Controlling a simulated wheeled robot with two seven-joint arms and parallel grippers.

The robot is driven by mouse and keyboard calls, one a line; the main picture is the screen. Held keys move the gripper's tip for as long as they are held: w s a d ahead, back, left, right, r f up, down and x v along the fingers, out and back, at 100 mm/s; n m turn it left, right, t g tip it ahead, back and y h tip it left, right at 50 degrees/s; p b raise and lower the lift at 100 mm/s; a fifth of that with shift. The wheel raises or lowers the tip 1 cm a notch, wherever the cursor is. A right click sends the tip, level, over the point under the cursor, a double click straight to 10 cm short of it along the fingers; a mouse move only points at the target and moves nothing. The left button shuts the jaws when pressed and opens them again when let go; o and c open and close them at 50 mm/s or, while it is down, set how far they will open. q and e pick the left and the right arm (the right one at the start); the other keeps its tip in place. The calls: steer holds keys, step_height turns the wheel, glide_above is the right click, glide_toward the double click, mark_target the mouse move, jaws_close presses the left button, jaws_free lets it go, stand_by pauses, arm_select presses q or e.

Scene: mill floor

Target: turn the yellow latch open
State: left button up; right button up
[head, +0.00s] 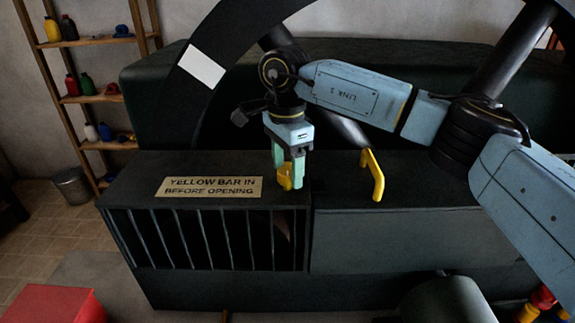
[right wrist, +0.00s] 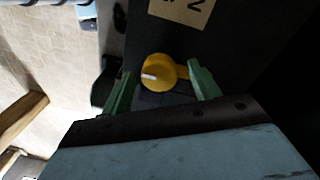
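The yellow latch (right wrist: 157,70) is a round knob with a short arm pointing right in the right wrist view. In the head view it shows as a small yellow part (head: 284,178), partly hidden by my fingers, near the front edge of the dark cabinet top. My right gripper (head: 289,170) points down at it. In the right wrist view the green fingers of that gripper (right wrist: 161,84) stand apart, one on each side of the latch. The right finger is close to the latch arm; I cannot tell if they touch. My left gripper is out of view.
A yellow bar handle (head: 374,175) stands on the cabinet to the right. A sign (head: 210,187) reads "YELLOW BAR IN BEFORE OPENING". A large dark wheel (head: 205,75) rises behind. A red box (head: 52,304), a bin (head: 73,187) and shelves (head: 97,98) are at left.

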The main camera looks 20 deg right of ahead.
mark_target(286, 169)
step_height(286, 169, up, 13)
steer(key=shift+w+r+b, duration=0.2)
steer(key=shift+b, duration=0.1)
stand_by(0.4)
